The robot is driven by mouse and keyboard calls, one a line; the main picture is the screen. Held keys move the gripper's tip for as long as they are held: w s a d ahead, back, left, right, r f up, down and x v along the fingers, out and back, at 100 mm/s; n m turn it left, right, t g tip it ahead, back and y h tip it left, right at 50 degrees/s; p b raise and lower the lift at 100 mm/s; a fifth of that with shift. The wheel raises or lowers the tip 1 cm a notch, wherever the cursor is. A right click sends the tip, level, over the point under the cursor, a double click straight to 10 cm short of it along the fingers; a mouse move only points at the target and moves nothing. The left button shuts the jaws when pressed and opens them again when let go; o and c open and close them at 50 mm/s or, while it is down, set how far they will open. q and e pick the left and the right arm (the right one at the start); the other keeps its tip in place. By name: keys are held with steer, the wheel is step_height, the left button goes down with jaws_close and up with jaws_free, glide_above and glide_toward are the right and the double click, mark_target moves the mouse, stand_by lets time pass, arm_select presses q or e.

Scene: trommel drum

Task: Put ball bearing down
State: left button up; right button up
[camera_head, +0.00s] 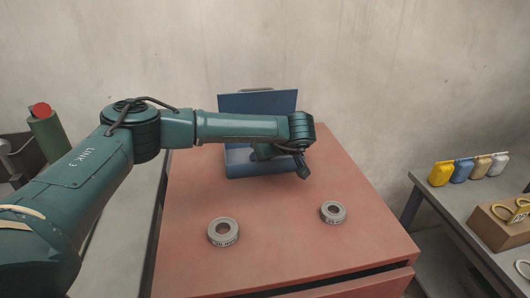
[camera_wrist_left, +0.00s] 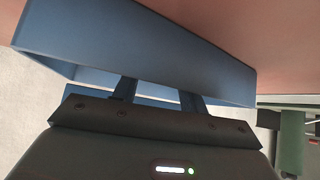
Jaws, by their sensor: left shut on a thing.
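My left gripper (camera_wrist_left: 158,92) is at the open blue toolbox (camera_head: 262,170) on the red cabinet top. In the head view the dark hand (camera_head: 264,153) is over the box opening. In the left wrist view both fingers run behind the blue box wall (camera_wrist_left: 150,50), which hides their tips. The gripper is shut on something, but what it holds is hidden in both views. Two grey ring-shaped ball bearings lie flat on the cabinet top, a larger one (camera_head: 223,232) at front left and a smaller one (camera_head: 333,212) at right, both apart from the gripper. My right gripper is not in view.
The red cabinet top (camera_head: 280,240) is clear around the two bearings. The raised blue lid (camera_head: 258,101) stands behind the box. A grey table (camera_head: 455,215) at right carries small coloured containers (camera_head: 440,174) and a cardboard box (camera_head: 500,227). A green cylinder (camera_head: 47,135) stands at far left.

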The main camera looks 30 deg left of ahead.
arm_select(q)
steer(key=shift+f, duration=0.1)
steer(key=o, duration=1.1)
steer(key=shift+s+d+r, duration=0.1)
steer(key=shift+d+r, duration=0.05)
steer(key=shift+r, duration=0.25)
steer(key=v, duration=1.1)
steer(key=shift+s+d+r, duration=0.1)
steer(key=shift+d+r, duration=0.05)
steer(key=shift+d, duration=0.05)
